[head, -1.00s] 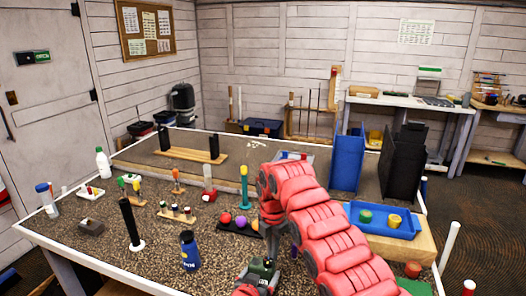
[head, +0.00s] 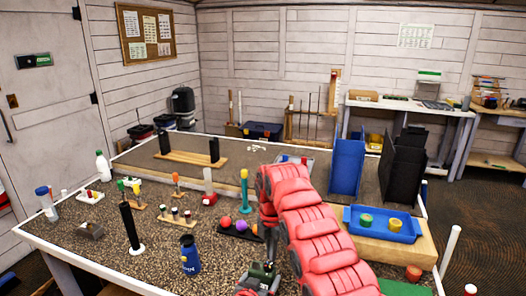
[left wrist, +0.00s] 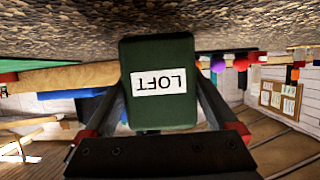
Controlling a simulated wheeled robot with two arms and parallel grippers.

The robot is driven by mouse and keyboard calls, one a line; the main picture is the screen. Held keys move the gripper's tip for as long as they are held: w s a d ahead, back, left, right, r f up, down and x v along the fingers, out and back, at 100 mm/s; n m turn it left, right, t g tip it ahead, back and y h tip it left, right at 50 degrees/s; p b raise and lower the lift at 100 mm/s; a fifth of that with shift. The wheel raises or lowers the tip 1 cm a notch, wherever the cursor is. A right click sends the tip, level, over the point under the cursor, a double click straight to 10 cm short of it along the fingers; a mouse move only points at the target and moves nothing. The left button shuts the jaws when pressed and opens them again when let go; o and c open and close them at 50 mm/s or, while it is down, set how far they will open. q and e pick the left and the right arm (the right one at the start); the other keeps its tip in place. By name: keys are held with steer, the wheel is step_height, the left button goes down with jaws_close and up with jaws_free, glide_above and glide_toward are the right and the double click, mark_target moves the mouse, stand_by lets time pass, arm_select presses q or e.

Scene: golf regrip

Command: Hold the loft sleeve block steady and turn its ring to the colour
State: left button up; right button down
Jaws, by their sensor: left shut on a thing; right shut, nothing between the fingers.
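The dark green loft sleeve block (head: 264,270) is at the bottom middle of the head view, small and partly covered. In the left wrist view the block (left wrist: 158,105) shows its white LOFT label upside down. My left gripper (left wrist: 160,88) is shut on it, one finger along each side. In the head view only a little red of the left arm shows below the block. My right arm, red and segmented, arches in from the lower right. My right gripper (head: 271,248) points down just above the block, shut and empty. The ring and its colours cannot be made out.
Left of the block stands a blue bottle (head: 190,256). Behind are a black tray of coloured balls (head: 240,230) and a black upright grip (head: 131,228). A blue tray (head: 385,237) with green and yellow pieces sits at right. Bare speckled table lies at front left.

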arm_select(q)
steer(key=shift+f, duration=0.1)
steer(key=o, duration=1.2)
